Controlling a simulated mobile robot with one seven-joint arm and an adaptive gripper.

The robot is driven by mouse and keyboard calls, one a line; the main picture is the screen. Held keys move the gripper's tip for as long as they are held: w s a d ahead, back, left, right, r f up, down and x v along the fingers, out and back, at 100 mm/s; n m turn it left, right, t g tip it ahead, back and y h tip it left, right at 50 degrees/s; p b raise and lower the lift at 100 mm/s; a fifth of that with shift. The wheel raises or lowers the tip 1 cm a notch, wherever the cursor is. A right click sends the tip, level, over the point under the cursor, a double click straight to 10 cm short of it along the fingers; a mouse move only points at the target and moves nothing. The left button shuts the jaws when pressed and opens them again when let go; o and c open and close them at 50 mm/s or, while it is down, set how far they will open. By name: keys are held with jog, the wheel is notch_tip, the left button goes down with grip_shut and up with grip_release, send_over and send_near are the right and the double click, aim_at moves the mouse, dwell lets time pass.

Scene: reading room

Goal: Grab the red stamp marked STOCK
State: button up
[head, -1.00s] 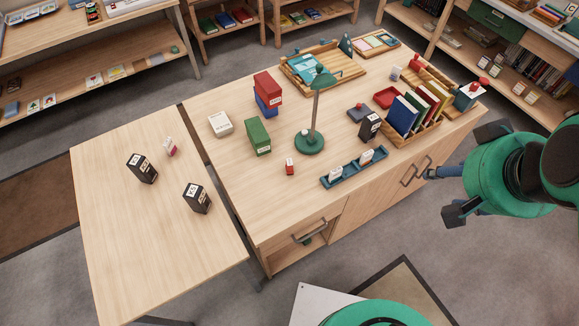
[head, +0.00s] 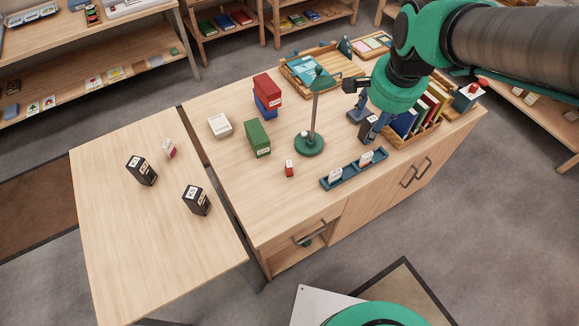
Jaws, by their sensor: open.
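A small red block with a white label (head: 289,169) stands on the desk in front of the green lamp; its lettering is too small to read. A pinkish-red and white item (head: 170,149) stands on the side table at left; its marking is also unreadable. I cannot tell which thing is marked STOCK. My gripper (head: 352,97) is open and appears empty. It shows over the right half of the desk, right of the lamp post, and my arm hides part of the desk's back right.
The green lamp (head: 309,143) stands mid-desk. A blue rack with white cards (head: 345,176) lies near the front edge. Stacked red (head: 267,85) and blue boxes, a green box (head: 257,138) and books in a wooden tray are around. Black boxes (head: 141,170) stand on the side table.

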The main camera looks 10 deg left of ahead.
jog(key=w+a+f+m+g, duration=0.1)
jog(key=w+a+f+m, duration=0.3)
jog(key=a+f, duration=0.65)
jog(key=m+g, duration=0.2)
jog(key=m, duration=0.1)
send_over(289, 163)
notch_tip(289, 163, down, 14)
jog(key=shift+r+h, duration=0.1)
jog(key=shift+h, duration=0.3)
jog(key=shift+f+b, duration=0.75)
jog(key=shift+f, duration=3.6)
jog(key=shift+f, duration=0.1)
jog(key=shift+f+b, duration=0.75)
jog(key=shift+f, duration=1.75)
grip_shut()
